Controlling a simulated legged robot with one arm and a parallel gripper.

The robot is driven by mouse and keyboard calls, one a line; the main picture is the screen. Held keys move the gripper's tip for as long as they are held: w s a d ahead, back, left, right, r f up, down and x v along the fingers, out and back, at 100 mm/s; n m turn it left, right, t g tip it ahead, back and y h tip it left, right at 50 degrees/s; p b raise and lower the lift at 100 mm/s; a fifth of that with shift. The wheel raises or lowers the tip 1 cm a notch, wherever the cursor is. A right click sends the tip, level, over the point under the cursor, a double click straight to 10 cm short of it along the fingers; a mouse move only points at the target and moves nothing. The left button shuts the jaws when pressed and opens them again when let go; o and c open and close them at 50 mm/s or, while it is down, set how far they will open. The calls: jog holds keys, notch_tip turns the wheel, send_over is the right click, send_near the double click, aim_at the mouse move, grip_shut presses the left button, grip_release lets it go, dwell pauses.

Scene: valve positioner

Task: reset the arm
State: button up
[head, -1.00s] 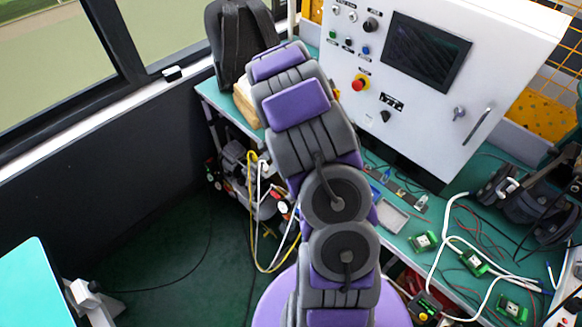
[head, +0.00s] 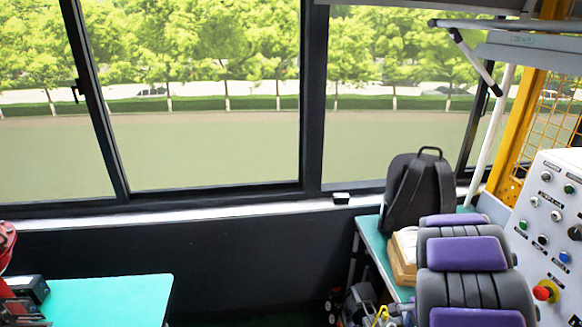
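My gripper is not in view.
A green-topped table (head: 105,300) is at the lower left, with a red and black object (head: 8,245) at its edge. Large windows (head: 200,110) span the back.

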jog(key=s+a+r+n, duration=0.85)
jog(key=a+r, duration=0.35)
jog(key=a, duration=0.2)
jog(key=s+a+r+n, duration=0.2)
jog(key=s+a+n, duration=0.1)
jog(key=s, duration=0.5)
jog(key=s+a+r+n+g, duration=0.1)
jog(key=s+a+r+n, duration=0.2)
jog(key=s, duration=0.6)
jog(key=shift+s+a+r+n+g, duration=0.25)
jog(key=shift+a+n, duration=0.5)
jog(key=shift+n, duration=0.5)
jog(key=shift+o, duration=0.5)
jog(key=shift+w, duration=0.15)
